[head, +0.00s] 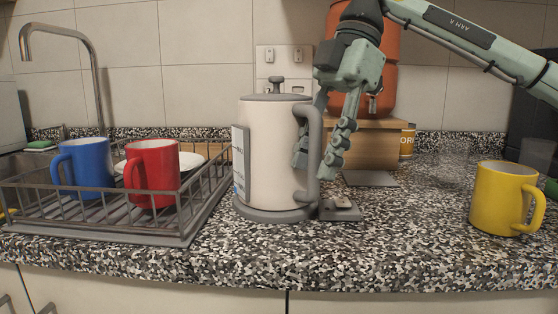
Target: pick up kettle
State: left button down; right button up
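The kettle (272,150) is white with a grey lid, base and handle (315,145), and stands upright on the counter in the middle of the head view. Its handle is on its right side. My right gripper (318,168) reaches down from the upper right with its fingers pointing down at the handle. One finger shows in the gap between kettle body and handle, the other to the right of the handle. The fingers are apart; whether they touch the handle I cannot tell. The handle partly hides the left finger. My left gripper is not in view.
A grey dish rack (120,228) at left holds a blue mug (83,165), a red mug (153,170) and a white plate (189,161). A yellow mug (497,197) stands at right. Behind the gripper is a wooden box (380,150) under an orange container (388,85). The counter front (400,250) is clear.

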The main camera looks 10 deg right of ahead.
grip_shut()
dwell(0.4)
jog(key=shift+r, duration=0.2)
